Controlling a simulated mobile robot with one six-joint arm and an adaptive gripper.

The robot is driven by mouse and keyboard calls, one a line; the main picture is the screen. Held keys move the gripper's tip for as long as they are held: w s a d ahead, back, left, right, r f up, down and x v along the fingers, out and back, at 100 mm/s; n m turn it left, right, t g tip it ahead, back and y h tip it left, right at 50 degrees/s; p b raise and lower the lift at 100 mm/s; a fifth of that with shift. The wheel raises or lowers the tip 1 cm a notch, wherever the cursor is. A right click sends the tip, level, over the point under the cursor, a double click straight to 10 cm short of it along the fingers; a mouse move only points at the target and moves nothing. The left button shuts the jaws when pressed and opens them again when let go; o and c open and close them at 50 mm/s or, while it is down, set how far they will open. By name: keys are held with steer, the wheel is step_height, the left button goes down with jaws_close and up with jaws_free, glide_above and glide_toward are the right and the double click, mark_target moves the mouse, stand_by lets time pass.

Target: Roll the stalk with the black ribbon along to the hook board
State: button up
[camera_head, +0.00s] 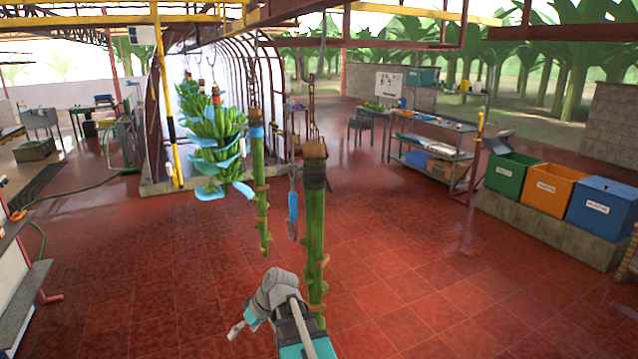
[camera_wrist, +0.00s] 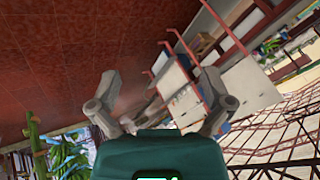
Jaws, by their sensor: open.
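The stalk with the black ribbon (camera_head: 315,235) hangs upright from a chain in the middle of the head view. It is bare and green with brown stubs, and the dark band wraps it near its brown top. My gripper (camera_head: 262,312) is low in front of it, slightly left, and partly covers its lower end. In the wrist view my gripper (camera_wrist: 160,108) has its fingers wide apart with nothing between them. A green stalk (camera_wrist: 34,135) shows at that view's left edge; I cannot tell which one. A white board (camera_head: 389,84) stands far back; I cannot tell whether it is the hook board.
A second bare stalk with a blue band (camera_head: 258,185) hangs behind left. A blue-handled tool (camera_head: 293,205) hangs between the stalks. Banana bunches (camera_head: 214,140) hang farther left. Green, orange and blue bins (camera_head: 552,188) and a metal shelf (camera_head: 435,150) stand right. Red floor is clear between.

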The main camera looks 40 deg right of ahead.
steer(key=w+d+r+n+t+y+p, duration=0.15)
steer(key=d+r+t+p, duration=0.5)
steer(key=d+r, duration=0.95)
steer(key=s+d+r+t+p, duration=0.2)
steer(key=d+r, duration=0.4)
steer(key=d, duration=0.4)
steer(key=s+d+r+t+h+p, duration=0.1)
steer(key=s+d+r+t+p, duration=0.2)
steer(key=d, duration=0.7)
step_height(320, 180, up, 3)
steer(key=shift+s+d+r+t+p, duration=0.1)
steer(key=shift+s+d+t+p, duration=0.2)
steer(key=shift+t, duration=0.65)
steer(key=shift+w+a, duration=0.1)
